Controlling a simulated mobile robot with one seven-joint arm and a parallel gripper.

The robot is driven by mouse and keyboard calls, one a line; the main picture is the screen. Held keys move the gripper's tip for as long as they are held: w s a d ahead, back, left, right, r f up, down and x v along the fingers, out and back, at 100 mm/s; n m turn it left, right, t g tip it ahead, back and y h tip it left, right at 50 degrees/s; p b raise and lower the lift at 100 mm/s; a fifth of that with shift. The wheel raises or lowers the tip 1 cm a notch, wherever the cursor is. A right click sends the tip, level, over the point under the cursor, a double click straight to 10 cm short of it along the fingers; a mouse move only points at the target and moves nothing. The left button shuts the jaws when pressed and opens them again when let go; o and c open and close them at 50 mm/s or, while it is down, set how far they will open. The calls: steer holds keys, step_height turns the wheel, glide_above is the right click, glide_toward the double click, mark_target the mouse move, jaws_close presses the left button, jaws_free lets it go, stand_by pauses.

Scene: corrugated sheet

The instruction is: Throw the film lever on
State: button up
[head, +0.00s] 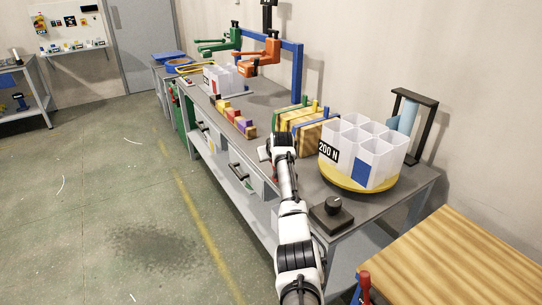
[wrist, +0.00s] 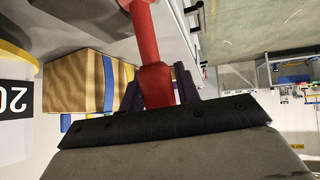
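A red lever handle (wrist: 154,75) shows in the wrist view, running from the top edge down between the fingers of my gripper (wrist: 158,92). The dark fingers stand close against both sides of the handle and look shut on it. In the head view my gripper (head: 276,148) is at the front edge of the long workbench; the handle there is mostly hidden by my arm. I see no readable label naming the film lever. Another red-tipped handle (head: 365,280) stands at the lower right, apart from my gripper.
The grey workbench (head: 325,187) bears a white divided bin marked 200 N (head: 360,155) on a yellow turntable, a black knob box (head: 332,212), wooden blocks with colored strips (head: 305,135) and colored blocks (head: 236,117). A wooden table (head: 460,260) is at lower right. The floor at left is clear.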

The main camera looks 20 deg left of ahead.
steer(key=o, duration=0.3)
steer(key=b+v, duration=0.3)
steer(key=v, duration=1)
steer(key=shift+s+r, duration=0.3)
